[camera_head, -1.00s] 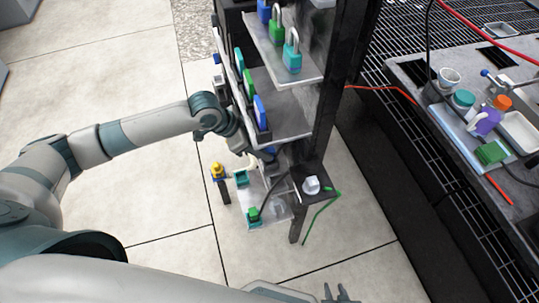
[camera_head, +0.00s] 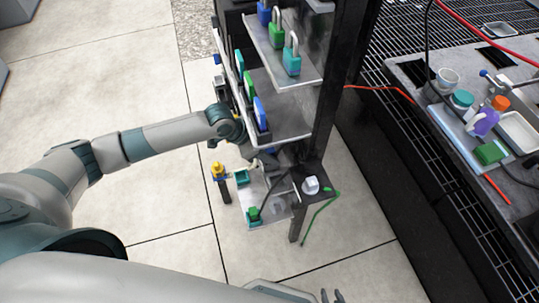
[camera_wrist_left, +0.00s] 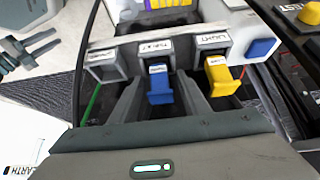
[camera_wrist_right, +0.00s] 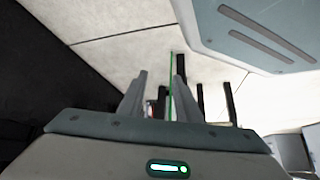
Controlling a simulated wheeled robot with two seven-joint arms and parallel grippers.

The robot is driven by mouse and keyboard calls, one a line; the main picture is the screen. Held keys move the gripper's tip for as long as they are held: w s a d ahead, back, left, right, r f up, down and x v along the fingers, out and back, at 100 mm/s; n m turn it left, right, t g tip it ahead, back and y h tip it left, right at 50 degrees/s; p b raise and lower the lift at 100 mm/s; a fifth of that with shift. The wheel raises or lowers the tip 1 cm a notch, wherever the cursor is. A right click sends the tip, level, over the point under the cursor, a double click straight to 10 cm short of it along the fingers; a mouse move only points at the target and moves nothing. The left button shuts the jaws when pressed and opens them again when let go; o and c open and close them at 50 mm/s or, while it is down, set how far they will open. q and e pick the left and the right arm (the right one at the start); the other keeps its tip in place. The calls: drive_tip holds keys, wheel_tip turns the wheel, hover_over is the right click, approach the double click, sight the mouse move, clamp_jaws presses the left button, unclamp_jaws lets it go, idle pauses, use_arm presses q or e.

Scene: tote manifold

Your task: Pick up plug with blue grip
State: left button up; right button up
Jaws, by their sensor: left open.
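The plug with blue grip (camera_wrist_left: 160,86) sits in a grey labelled socket in the left wrist view, its blue end pointing towards the camera. My left gripper (camera_wrist_left: 158,88) is open, with one finger on each side of the blue grip; I cannot tell whether they touch it. In the head view my left gripper is mostly hidden by the rack, at the end of the left arm. My right gripper (camera_wrist_right: 158,85) is open and empty in the right wrist view. Its fingertips (camera_head: 332,297) just show at the bottom edge of the head view.
A plug with yellow grip (camera_wrist_left: 222,76) sits in the socket to the right of the blue one. A green cable (camera_head: 318,212) hangs from the small stand. The dark rack (camera_head: 327,90) holds several padlocks. A bench (camera_head: 410,75) with containers stands at the right.

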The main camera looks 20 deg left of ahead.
use_arm(q)
drive_tip(key=shift+f, duration=0.1)
clamp_jaws()
use_arm(e)
drive_tip(key=shift+w+d+r, duration=0.1)
drive_tip(key=shift+w+d, duration=0.15)
drive_tip(key=shift+w, duration=0.15)
drive_tip(key=shift+s+a, duration=0.1)
